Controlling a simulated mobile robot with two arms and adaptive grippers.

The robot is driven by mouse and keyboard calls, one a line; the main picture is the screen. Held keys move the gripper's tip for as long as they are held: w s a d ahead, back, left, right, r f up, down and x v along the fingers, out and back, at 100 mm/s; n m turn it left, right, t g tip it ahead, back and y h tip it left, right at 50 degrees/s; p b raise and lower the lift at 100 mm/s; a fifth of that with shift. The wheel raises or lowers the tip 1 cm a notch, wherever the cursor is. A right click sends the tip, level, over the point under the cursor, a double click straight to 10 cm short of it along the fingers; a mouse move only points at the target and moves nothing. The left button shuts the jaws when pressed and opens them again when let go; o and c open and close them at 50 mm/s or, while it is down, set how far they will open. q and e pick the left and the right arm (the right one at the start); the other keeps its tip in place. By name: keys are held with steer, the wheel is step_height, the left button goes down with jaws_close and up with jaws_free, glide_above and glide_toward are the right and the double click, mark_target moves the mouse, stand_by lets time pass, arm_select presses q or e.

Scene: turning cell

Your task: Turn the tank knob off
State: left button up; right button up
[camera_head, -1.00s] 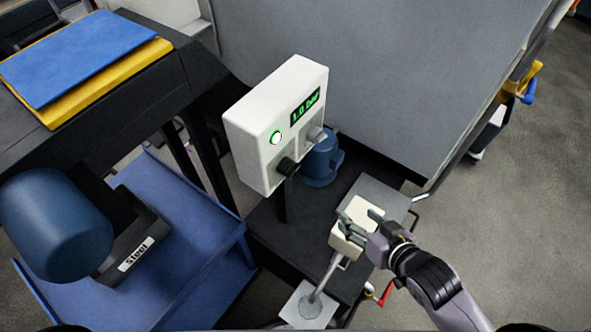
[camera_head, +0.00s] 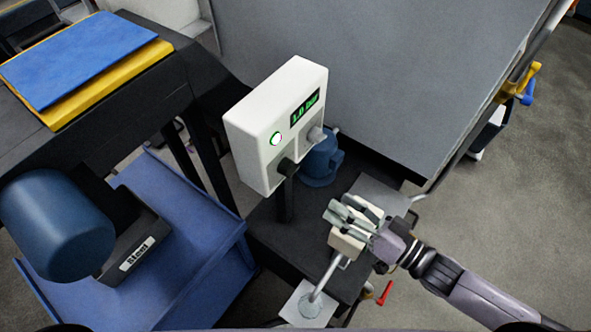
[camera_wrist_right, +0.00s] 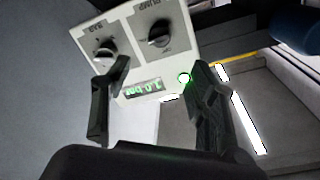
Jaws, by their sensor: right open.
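A white control panel (camera_head: 265,125) stands on a dark post, with a green "1.0 bar" display and a lit green button. In the right wrist view the panel appears upside down. There, the right-hand knob (camera_wrist_right: 159,34) seems labelled PUMP; the left-hand knob (camera_wrist_right: 104,49) has a label I cannot read surely. My right gripper (camera_head: 345,212) is open and empty, below and right of the panel, apart from both knobs. Its fingers (camera_wrist_right: 158,72) frame the display in the wrist view.
A small pale box (camera_head: 346,242) on a slanted metal stalk sits just below my right gripper. A blue cylinder (camera_head: 322,162) stands behind the panel. A large grey cabinet (camera_head: 400,80) fills the back. A blue cart (camera_head: 205,275) is at left. Open floor lies at right.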

mark_target(294, 173)
steer(key=p+x, duration=0.2)
steer(key=x, duration=1.1)
steer(key=shift+w+a, duration=0.25)
steer(key=c, duration=1.2)
steer(key=shift+o, duration=0.2)
